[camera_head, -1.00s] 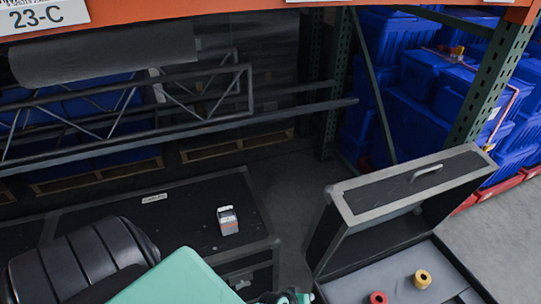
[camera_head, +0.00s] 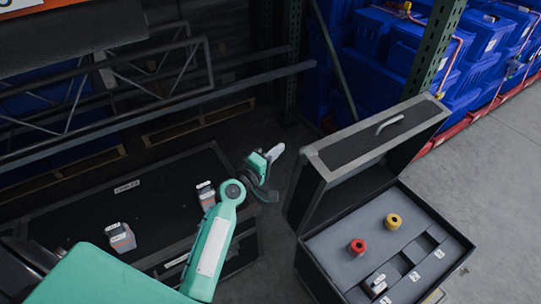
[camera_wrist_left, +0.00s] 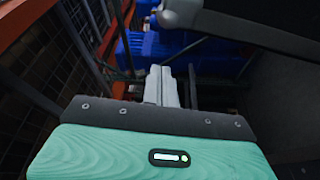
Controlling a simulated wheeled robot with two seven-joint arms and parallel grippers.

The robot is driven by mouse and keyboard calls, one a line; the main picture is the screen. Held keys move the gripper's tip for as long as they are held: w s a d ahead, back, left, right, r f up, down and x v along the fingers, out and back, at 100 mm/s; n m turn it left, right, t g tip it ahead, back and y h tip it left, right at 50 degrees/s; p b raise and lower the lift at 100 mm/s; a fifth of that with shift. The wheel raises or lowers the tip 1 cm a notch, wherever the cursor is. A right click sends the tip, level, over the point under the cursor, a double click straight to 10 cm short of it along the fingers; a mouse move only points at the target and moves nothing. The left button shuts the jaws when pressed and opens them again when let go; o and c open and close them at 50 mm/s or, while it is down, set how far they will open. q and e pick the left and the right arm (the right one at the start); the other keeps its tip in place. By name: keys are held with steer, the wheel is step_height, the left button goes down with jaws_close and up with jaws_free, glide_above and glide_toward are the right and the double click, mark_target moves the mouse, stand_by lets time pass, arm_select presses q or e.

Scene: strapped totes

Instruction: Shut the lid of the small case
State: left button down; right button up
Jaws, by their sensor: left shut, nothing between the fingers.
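The small case stands open at the right of the head view, with its grey inner tray (camera_head: 340,238) showing. Its dark, grey-edged lid (camera_head: 350,152) stands up, leaning back, with a handle near its upper edge. My left gripper (camera_head: 277,152) is left of the lid and apart from it, its pale fingers shut and empty. The shut fingers (camera_wrist_left: 162,86) also show in the left wrist view. A dark panel with a grey edge crosses the upper right there; I cannot tell for sure that it is the lid. My right gripper is not in view.
The tray holds a red piece (camera_head: 357,246), a yellow piece (camera_head: 393,221), numbered slots and a small grey-white item (camera_head: 376,285). A large black case (camera_head: 75,217) at left bears two grey-white containers (camera_head: 120,237) (camera_head: 206,195). Racks and blue totes (camera_head: 380,75) stand behind.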

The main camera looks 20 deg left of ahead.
arm_select(q)
steer(key=w+d, duration=0.1)
steer(key=w+d+p, duration=0.1)
steer(key=d, duration=0.1)
steer(key=w+d+p, duration=0.1)
steer(key=shift+d+f, duration=0.25)
steer(key=shift+d, duration=0.15)
steer(key=shift+s+d, duration=0.1)
steer(key=shift+s, duration=0.05)
